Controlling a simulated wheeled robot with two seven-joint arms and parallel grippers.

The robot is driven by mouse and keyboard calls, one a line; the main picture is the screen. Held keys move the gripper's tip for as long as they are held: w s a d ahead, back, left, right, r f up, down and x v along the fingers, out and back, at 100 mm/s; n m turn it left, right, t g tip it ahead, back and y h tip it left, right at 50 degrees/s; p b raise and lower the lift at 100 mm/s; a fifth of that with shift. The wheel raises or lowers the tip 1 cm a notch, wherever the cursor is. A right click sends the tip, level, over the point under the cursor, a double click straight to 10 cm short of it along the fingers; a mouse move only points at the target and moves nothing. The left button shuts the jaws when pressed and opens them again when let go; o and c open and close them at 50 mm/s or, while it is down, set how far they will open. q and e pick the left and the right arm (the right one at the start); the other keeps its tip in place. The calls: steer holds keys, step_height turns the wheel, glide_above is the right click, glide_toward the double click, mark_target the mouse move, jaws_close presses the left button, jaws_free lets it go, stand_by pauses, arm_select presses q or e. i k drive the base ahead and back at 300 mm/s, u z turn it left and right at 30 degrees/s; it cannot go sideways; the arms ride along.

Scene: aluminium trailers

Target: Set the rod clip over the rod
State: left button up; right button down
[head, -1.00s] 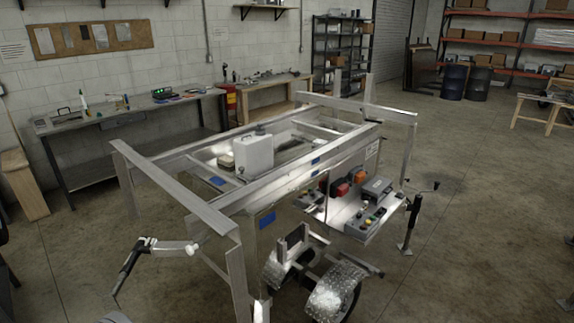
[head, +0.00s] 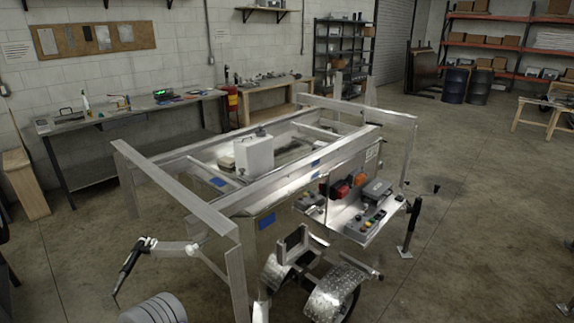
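I cannot make out a rod clip or its rod at this size. The aluminium trailer (head: 178,185) stands in the middle of the head view, with an upright-framed open deck. A silver arm (head: 180,248) sticks out at its near left, and a dark tapered piece (head: 128,272) hangs tilted from its end. A ridged grey round shape (head: 155,309) shows at the bottom edge, left of the trailer's near post; it may be part of my arm. Neither gripper can be seen.
A white canister (head: 254,153) stands on the trailer. A control panel (head: 372,222) and a wheel fender (head: 331,292) are on its near right side, beside a black jack (head: 410,228). A workbench (head: 130,112) runs along the left wall. The floor at right is open.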

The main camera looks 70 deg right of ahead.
mark_target(245, 177)
steer(key=z, duration=1.4)
